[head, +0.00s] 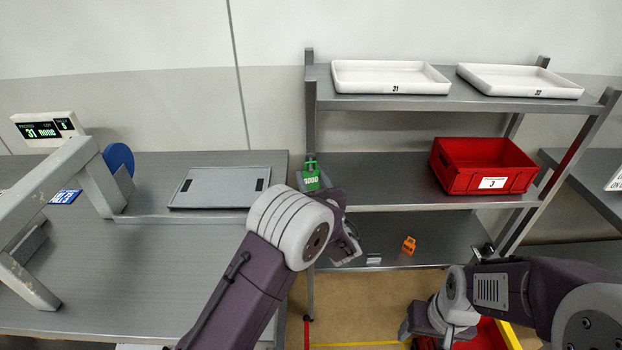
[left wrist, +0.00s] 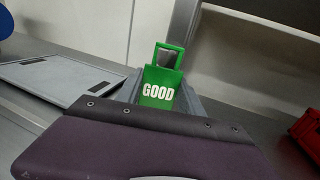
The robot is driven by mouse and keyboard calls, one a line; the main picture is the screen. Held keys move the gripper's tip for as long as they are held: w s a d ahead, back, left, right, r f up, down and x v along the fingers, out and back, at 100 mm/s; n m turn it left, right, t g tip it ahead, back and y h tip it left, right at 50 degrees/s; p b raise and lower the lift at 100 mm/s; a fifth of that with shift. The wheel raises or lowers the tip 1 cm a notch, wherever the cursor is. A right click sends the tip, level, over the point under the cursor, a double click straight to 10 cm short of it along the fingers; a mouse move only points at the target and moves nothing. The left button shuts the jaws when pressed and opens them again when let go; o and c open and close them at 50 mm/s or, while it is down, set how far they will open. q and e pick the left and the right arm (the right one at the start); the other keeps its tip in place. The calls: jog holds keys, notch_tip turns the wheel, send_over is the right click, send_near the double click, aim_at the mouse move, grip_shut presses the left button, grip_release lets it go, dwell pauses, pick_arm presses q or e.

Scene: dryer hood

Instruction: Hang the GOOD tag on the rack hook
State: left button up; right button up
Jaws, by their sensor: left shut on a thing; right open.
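The green GOOD tag (head: 311,179) is upright in front of the rack's left post (head: 310,120), at about middle-shelf height. It also shows in the left wrist view (left wrist: 158,92), with its square loop at the top. My left gripper (head: 312,187) is shut on the tag's lower part; its grey fingers show on both sides in the left wrist view. Something grey shows through the loop. I cannot make out the hook or whether the loop is around it. My right gripper (head: 428,328) is low at the bottom right, open, over a red bin (head: 490,335).
The rack holds white trays (head: 390,90) (head: 520,95) on top and a red bin marked 3 (head: 484,165) on the middle shelf. An orange tag (head: 408,245) is by the bottom shelf. A grey tray (head: 221,203) lies on the left bench.

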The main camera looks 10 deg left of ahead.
pick_arm(q)
jog(key=o, duration=1.4)
jog(key=b+v, duration=0.1)
jog(key=v, duration=0.8)
jog(key=shift+d+f, duration=0.1)
